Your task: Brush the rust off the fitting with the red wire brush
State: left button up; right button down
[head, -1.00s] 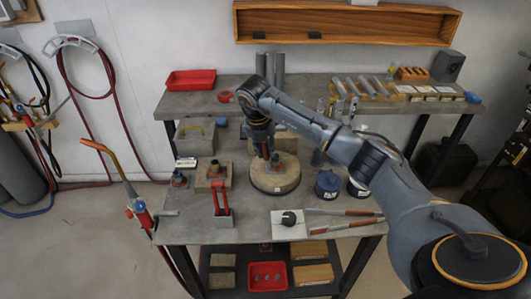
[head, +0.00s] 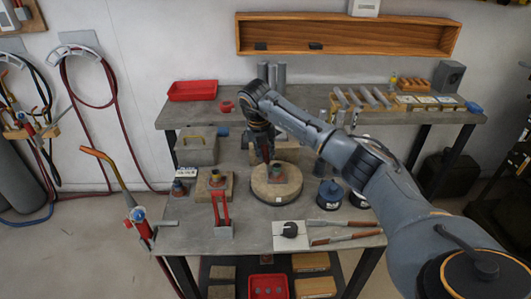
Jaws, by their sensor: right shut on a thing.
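The fitting (head: 277,172) stands upright on a round, stone-coloured turntable (head: 276,194) in the middle of the bench. It looks greenish with brown-red patches; rust is too small to judge. My right gripper (head: 266,152) points down just behind and left of the fitting. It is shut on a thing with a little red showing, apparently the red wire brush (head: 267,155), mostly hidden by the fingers. I cannot tell whether it touches the fitting. My left gripper is not in view.
A red clamp (head: 221,208) stands at the front left of the bench. Two long-handled tools (head: 345,237) lie at the front right, beside a white plate with a black knob (head: 290,230). Dark blue tins (head: 329,193) stand right of the turntable, under my right arm.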

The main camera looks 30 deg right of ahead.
jog(key=shift+s+a+p, duration=0.8)
jog(key=shift+s+a, duration=0.45)
jog(key=shift+s, duration=0.75)
jog(key=shift+w+d+r+b, duration=0.1)
jog(key=shift+w+d+b, duration=0.3)
jog(key=shift+w, duration=0.35)
jog(key=shift+w+d+f+b, duration=0.1)
jog(key=shift+w+d+b, duration=0.2)
jog(key=shift+w+d, duration=0.35)
jog(key=shift+w+d+r+b, duration=0.1)
jog(key=shift+w+d+b, duration=0.25)
jog(key=shift+w, duration=0.5)
jog(key=shift+s+a+p, duration=0.45)
jog(key=shift+s+a, duration=0.1)
jog(key=shift+s, duration=0.35)
jog(key=shift+s+a+p, duration=0.25)
jog(key=shift+s+a, duration=0.2)
jog(key=shift+s, duration=0.25)
jog(key=shift+s+a+p, duration=0.2)
jog(key=shift+s+a, duration=0.2)
jog(key=shift+s, duration=0.25)
jog(key=d+p+v, duration=0.1)
jog(key=p+v, duration=0.3)
jog(key=v, duration=0.2)
jog(key=shift+w+r, duration=0.35)
jog(key=shift+r, duration=0.15)
